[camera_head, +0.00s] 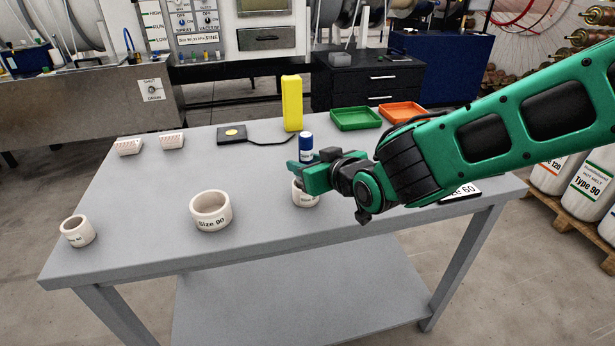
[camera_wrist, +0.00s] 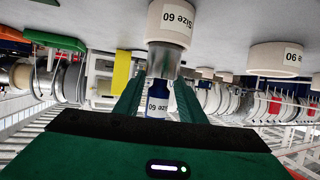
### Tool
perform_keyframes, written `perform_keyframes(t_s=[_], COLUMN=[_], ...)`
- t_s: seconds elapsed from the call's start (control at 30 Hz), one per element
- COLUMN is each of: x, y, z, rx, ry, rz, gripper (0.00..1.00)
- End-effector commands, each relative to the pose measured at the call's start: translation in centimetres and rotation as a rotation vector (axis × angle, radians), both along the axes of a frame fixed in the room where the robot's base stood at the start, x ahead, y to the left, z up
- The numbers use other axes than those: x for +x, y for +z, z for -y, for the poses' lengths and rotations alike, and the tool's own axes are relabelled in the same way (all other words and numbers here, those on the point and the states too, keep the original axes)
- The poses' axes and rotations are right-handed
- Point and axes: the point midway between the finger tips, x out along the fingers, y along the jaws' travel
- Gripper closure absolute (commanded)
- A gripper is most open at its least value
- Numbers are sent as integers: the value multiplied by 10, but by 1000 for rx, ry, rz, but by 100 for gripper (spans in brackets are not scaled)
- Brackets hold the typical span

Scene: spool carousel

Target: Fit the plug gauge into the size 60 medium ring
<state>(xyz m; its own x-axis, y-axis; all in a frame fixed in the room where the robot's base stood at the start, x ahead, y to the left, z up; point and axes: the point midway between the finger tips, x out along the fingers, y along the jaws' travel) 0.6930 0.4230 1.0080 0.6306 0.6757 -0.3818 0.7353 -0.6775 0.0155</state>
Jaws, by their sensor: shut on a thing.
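My gripper (camera_head: 300,169) is shut on the plug gauge, which has a blue handle (camera_head: 306,142) and a metal cylinder. In the wrist view, which is upside down, the blue handle (camera_wrist: 157,97) is between the fingers and the bare metal cylinder (camera_wrist: 166,61) points at the white ring labelled Size 60 (camera_wrist: 176,22). The cylinder's end meets the ring's rim in the picture; I cannot tell whether its tip is inside. In the head view this ring (camera_head: 305,197) stands on the table under my gripper, its upper part hidden.
On the grey table (camera_head: 150,215) a larger Size 90 ring (camera_head: 210,213) and a smaller ring (camera_head: 77,231) stand to the left. A yellow block (camera_head: 292,103), a black pad (camera_head: 232,135), a green tray (camera_head: 355,118) and an orange tray (camera_head: 401,112) are behind.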

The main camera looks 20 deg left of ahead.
Motion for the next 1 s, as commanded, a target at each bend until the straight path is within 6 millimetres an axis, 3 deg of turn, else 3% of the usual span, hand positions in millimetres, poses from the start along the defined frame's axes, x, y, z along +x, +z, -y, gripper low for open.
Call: perform_keyframes(t_s=[0.23, 0.53, 0.57, 0.63, 1.0], x=[0, 0, 0, 0, -2], y=[-32, -38, -39, -39, -37], z=[0, 1, 1, 1, 2], rx=[-1, -1, -3, -3, -1], ry=[0, 0, 0, 0, 0], rz=[-4, -1, -3, -3, -1], gripper=[92, 92, 61, 45, 45])
